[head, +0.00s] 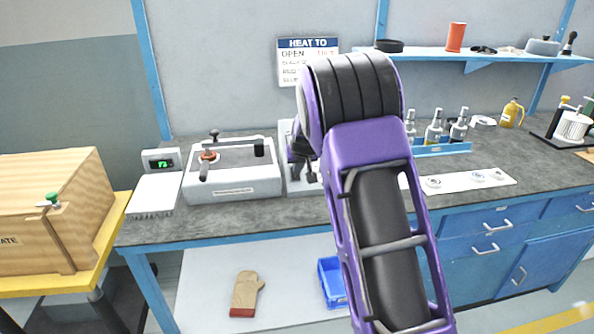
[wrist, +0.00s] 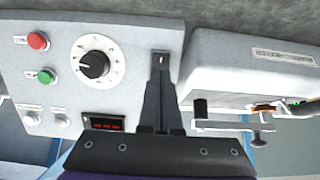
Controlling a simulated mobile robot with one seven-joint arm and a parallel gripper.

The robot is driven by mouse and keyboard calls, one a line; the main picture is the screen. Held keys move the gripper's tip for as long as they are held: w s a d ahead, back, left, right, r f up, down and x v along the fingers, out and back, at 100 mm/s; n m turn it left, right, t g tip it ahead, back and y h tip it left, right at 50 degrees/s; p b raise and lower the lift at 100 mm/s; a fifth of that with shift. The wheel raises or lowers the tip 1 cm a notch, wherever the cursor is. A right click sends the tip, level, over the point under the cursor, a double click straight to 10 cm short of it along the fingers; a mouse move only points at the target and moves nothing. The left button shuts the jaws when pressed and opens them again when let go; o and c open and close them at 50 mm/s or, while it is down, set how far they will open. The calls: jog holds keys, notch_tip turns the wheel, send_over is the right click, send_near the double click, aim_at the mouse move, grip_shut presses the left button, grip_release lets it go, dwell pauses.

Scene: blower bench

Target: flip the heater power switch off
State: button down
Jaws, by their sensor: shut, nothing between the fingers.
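My gripper (wrist: 160,62) is shut and empty. In the wrist view its dark fingers lie over the right part of a pale control panel (wrist: 130,38); I cannot tell whether they touch it. The panel carries a red button (wrist: 38,40), a green button (wrist: 46,76), a black dial (wrist: 94,64), a lit red display (wrist: 103,124) and two small pale round fittings (wrist: 32,118). No heater power switch can be made out for certain; the fingers hide part of the panel. In the head view my arm hides most of the panel's unit (head: 297,187), and the gripper (head: 307,175) is beside it.
A white lever-topped box (head: 233,180) stands just left of the unit; it is close on the right in the wrist view (wrist: 240,60). Bottles (head: 434,127) in a blue rack and a white strip (head: 490,180) lie to the right. A wooden crate (head: 55,210) stands at far left.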

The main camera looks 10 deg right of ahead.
jog(key=w+r+p+v, duration=0.1)
jog(key=v, duration=1)
jog(key=shift+w+r, duration=0.25)
jog(key=shift+w, duration=0.1)
